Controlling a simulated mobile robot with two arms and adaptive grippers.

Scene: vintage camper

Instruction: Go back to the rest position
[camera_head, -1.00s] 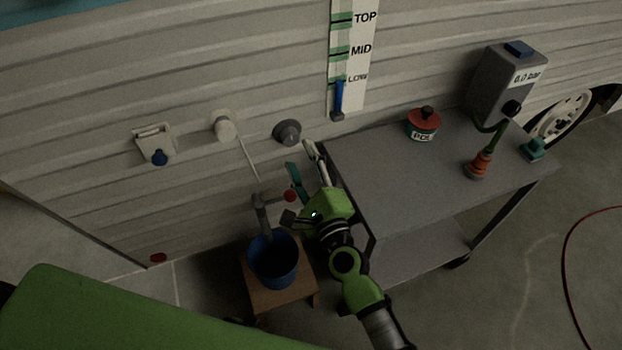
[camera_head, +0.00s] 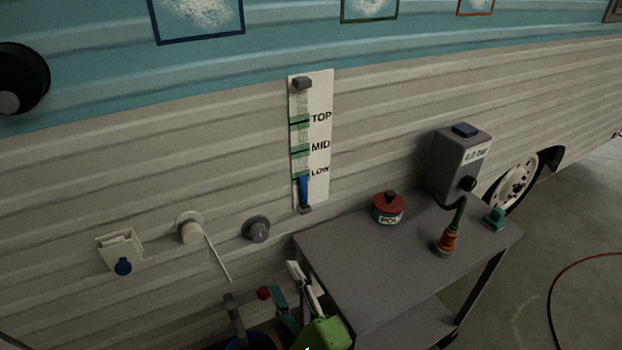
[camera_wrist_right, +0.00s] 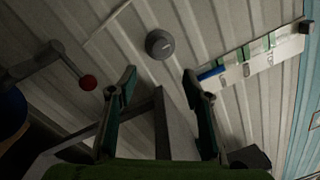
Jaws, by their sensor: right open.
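My right gripper (camera_head: 286,278) shows at the bottom of the head view, left of the grey table's front left corner. Its green body is partly cut off by the lower edge. In the right wrist view my right gripper (camera_wrist_right: 159,80) has its two fingers wide apart with nothing between them. A grey round knob (camera_wrist_right: 160,44) on the camper wall lies beyond the gap, apart from the fingers. My left gripper is in neither view.
A tap with a red knob (camera_head: 264,293) stands close left of the right gripper, above a blue bucket (camera_head: 240,343) mostly cut off.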

